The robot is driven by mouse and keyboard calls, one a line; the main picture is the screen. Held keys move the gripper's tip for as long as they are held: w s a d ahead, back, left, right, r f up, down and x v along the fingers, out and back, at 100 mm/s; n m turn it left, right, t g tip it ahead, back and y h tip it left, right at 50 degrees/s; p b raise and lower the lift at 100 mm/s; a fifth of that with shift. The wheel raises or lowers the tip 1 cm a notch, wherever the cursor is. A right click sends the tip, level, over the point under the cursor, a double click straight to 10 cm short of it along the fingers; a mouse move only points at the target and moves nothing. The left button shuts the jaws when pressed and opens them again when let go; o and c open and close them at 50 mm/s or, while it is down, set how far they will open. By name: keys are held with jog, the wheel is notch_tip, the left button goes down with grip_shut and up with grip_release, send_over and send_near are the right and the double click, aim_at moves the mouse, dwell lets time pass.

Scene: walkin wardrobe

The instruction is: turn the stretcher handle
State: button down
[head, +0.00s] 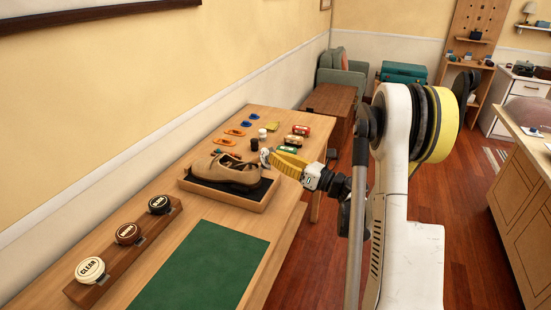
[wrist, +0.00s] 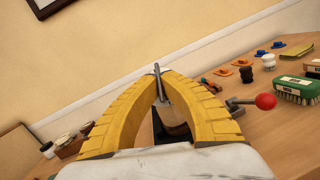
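The tan shoe (head: 225,170) lies in a shallow wooden tray (head: 262,201) with a dark lining on the table; part of it shows between my fingers in the wrist view (wrist: 177,128). My gripper (head: 267,157), with yellow fingers, is at the shoe's right end. In the wrist view the fingertips (wrist: 158,78) come together around a thin grey metal bar (wrist: 157,69), which looks like the stretcher handle. A metal lever with a red ball knob (wrist: 266,101) sticks out beside the right finger; I cannot tell whether it joins the bar. The rest of the stretcher is hidden.
A green brush (wrist: 297,90), small jars and coloured clips stand at the table's far end. A rack with round tins (head: 128,233) and a green mat (head: 205,265) lie nearer. The wall runs along the left table edge; open floor is right.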

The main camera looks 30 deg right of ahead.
jog(key=m+h, duration=0.2)
jog(key=m, duration=0.1)
jog(key=m+h, duration=0.2)
jog(key=m, duration=0.1)
jog(key=shift+a+r, duration=0.1)
jog(key=shift+a, duration=0.1)
jog(key=shift+m+g+h+p, duration=0.15)
jog(key=shift+m+h+p, duration=0.25)
jog(key=shift+m+h, duration=0.65)
jog(key=shift+m+g+h+p, duration=0.15)
jog(key=shift+m+h+p, duration=0.3)
jog(key=shift+m, duration=1.1)
jog(key=c, duration=1.6)
grip_release()
jog(key=shift+s, duration=0.1)
jog(key=s, duration=0.4)
jog(key=s+d+r, duration=0.1)
jog(key=s, duration=0.6)
jog(key=shift+s+d+r, duration=0.15)
jog(key=shift+s+r, duration=0.05)
jog(key=shift+s, duration=0.15)
